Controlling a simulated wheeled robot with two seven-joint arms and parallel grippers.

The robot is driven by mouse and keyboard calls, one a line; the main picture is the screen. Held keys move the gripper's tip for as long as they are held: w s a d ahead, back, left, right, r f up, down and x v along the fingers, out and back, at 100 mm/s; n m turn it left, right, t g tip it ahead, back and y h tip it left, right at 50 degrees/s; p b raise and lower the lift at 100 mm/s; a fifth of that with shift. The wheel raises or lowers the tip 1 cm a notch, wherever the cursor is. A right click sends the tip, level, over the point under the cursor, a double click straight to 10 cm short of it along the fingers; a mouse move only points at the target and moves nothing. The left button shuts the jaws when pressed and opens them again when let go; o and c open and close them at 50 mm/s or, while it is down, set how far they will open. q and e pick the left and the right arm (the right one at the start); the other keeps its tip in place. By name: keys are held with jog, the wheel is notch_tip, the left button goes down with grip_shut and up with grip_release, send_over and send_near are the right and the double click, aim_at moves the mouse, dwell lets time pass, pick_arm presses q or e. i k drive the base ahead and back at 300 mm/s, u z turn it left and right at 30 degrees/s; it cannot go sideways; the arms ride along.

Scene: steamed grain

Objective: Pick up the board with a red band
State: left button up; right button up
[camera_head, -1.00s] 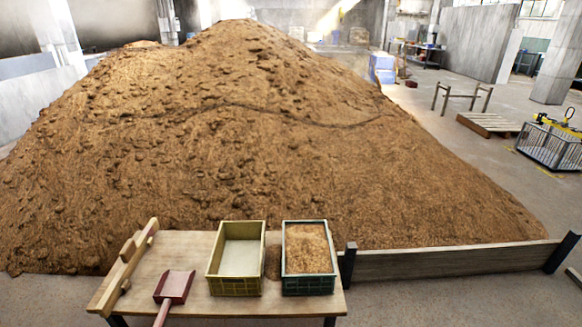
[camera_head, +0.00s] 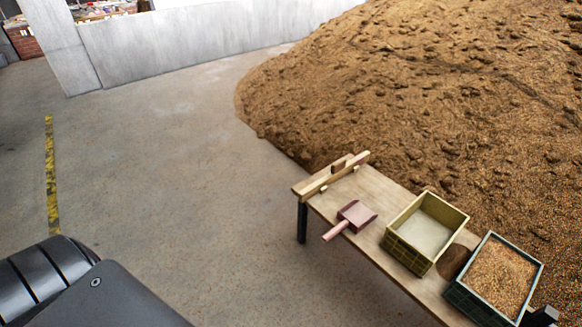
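No red band shows on any board in view. A wooden board-like piece with a raised handle (camera_head: 333,174) lies across the left end of the wooden table (camera_head: 375,190); it is plain light wood on the sides I see. A dark grey part of my own body fills the lower left corner. Neither of my grippers is in view.
On the table are a dull red scoop (camera_head: 355,216), a yellow-green crate (camera_head: 426,232) with a pale inside, and a green crate of grain (camera_head: 495,278). A large grain heap (camera_head: 430,90) rises behind. Open floor (camera_head: 170,170) lies left, with a yellow-black stripe (camera_head: 51,175).

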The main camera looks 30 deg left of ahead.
aim_at(340, 169)
jog(key=u, duration=1.7)
jog(key=i, duration=1.7)
jog(key=z, duration=0.05)
